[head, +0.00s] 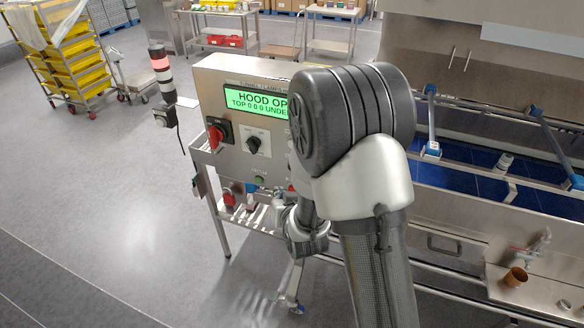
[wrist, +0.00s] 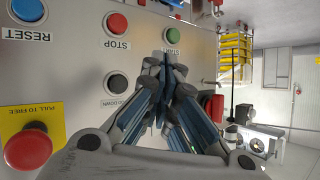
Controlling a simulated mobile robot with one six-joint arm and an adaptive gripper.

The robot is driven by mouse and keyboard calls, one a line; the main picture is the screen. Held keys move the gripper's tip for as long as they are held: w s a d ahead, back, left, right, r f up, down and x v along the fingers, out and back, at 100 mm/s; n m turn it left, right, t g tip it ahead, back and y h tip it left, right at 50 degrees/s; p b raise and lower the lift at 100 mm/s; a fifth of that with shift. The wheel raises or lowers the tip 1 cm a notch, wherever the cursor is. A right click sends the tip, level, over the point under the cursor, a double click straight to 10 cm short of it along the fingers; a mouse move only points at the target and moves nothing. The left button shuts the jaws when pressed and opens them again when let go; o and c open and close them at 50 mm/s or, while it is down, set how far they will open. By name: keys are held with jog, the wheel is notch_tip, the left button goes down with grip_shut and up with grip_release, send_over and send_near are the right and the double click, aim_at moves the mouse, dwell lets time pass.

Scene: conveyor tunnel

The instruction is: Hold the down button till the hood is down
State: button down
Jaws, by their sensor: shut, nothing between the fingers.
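The control panel (head: 225,125) stands left of my arm in the head view; its green display (head: 255,102) reads "HOOD OP…", partly covered. In the wrist view the panel is upside down. A black button (wrist: 117,82) there has a label ending in "DOWN" (wrist: 113,103). My gripper (wrist: 168,70) is shut and empty, its tips beside that button, to its right in the picture. I cannot tell whether the tips touch the panel. The steel hood (head: 465,60) appears raised above the blue-lined conveyor, with blue-ended struts (head: 431,120).
Near the fingers are a green START button (wrist: 173,33), a red STOP button (wrist: 117,22), a blue RESET button (wrist: 28,8) and a red emergency knob (wrist: 28,150) on a yellow plate. A signal lamp post (head: 160,75) stands left of the panel. Floor at left is open.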

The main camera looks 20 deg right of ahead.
jog(key=w+d, duration=0.4)
jog(key=w, duration=0.1)
jog(key=shift+w, duration=0.35)
jog(key=shift+d, duration=0.15)
dwell(1.1)
jog(key=shift+w+d, duration=0.2)
jog(key=shift+w, duration=0.15)
